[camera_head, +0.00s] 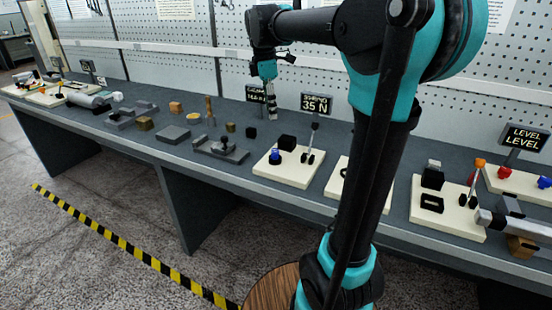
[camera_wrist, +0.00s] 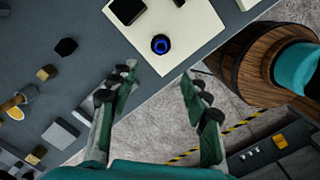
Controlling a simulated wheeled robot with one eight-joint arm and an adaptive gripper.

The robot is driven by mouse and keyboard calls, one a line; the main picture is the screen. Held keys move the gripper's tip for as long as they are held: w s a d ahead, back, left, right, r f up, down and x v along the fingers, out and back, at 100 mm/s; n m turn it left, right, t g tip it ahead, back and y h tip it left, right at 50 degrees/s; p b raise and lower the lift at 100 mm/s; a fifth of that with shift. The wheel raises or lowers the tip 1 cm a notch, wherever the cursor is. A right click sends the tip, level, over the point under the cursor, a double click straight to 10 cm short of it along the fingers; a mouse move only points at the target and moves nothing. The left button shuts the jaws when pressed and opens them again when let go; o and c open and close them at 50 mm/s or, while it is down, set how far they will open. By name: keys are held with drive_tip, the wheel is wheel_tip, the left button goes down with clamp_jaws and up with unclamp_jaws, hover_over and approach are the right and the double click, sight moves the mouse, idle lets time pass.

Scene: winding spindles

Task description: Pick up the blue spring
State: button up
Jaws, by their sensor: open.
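The blue spring (camera_head: 275,156) stands on a cream board (camera_head: 281,177) at the middle of the bench. In the wrist view the blue spring (camera_wrist: 160,44) shows from above as a blue ring with a dark centre, near the board's corner. My gripper (camera_head: 271,104) hangs above the bench, behind the spring in the head view. In the wrist view my gripper (camera_wrist: 158,75) has its two fingers spread apart with nothing between them. The spring lies ahead of the fingertips, roughly midway between them, and apart from them.
A black block (camera_head: 287,143) and a small lever stand (camera_head: 309,150) share the spring's board. A 35 N sign (camera_head: 317,103) stands behind. A grey fixture (camera_head: 221,150) and several small blocks are to the left. The bench's front edge is close to the board.

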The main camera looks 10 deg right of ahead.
drive_tip(key=n, duration=0.3)
hover_over(275, 149)
drive_tip(key=shift+n, duration=0.3)
drive_tip(key=f, duration=1.1)
drive_tip(key=shift+s+a, duration=0.1)
drive_tip(key=shift+s, duration=0.15)
drive_tip(key=shift+w+f, duration=0.15)
drive_tip(key=shift+f, duration=1.2)
drive_tip(key=shift+w+f, duration=0.15)
drive_tip(key=shift+f, duration=1.2)
drive_tip(key=c, duration=1)
drive_tip(key=shift+r, duration=0.1)
drive_tip(key=shift+c, duration=0.3)
